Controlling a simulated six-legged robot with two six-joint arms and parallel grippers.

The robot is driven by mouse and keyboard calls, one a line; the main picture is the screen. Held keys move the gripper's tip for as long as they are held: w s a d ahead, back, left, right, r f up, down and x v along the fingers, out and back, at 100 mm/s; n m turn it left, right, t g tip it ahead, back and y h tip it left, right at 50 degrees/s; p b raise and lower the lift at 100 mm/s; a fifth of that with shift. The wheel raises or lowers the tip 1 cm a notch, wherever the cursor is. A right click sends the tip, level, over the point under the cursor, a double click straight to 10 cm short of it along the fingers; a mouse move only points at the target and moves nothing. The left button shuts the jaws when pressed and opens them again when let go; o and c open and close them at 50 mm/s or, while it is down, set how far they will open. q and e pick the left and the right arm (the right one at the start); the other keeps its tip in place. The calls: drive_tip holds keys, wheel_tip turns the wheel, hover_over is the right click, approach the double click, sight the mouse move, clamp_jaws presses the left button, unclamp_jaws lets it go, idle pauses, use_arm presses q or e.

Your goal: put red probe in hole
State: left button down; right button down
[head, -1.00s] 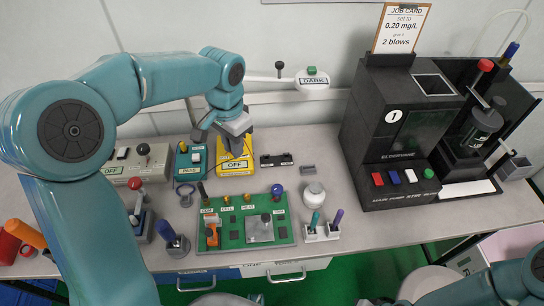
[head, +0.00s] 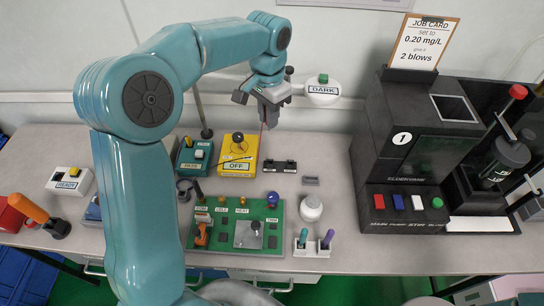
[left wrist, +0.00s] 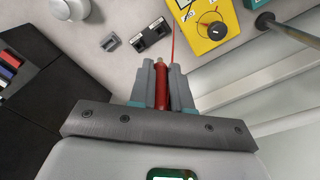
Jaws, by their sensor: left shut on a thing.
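My left gripper (head: 268,108) is shut on the red probe, raised above the bench behind the yellow meter. In the left wrist view the probe (left wrist: 161,88) lies between the two grey fingers (left wrist: 163,88), and a thin red lead runs from near them toward the yellow meter (left wrist: 207,22). The yellow meter (head: 238,156), marked OFF, has a dark dial and stands below and left of the gripper. A small black block (head: 278,166) lies to its right; it also shows in the left wrist view (left wrist: 151,35). I cannot tell which hole is meant. My right gripper is out of view.
A green board (head: 208,236) with knobs and switches lies in front of the meter. A white jar (head: 311,208) and a pen holder (head: 311,249) stand right of it. The large black machine (head: 400,150) fills the right. A white DARK device (head: 323,92) is beside the gripper.

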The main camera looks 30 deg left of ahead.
use_arm(q)
wheel_tip(320, 180, down, 15)
drive_tip(key=shift+w+f+b, duration=0.15)
drive_tip(key=shift+b, duration=0.25)
drive_tip(key=shift+f, duration=0.2)
drive_tip(key=c, duration=1.1)
unclamp_jaws()
drive_tip(key=shift+r, duration=0.15)
wheel_tip(320, 180, up, 12)
drive_tip(key=shift+r+p, duration=0.1)
drive_tip(key=shift+p, duration=0.35)
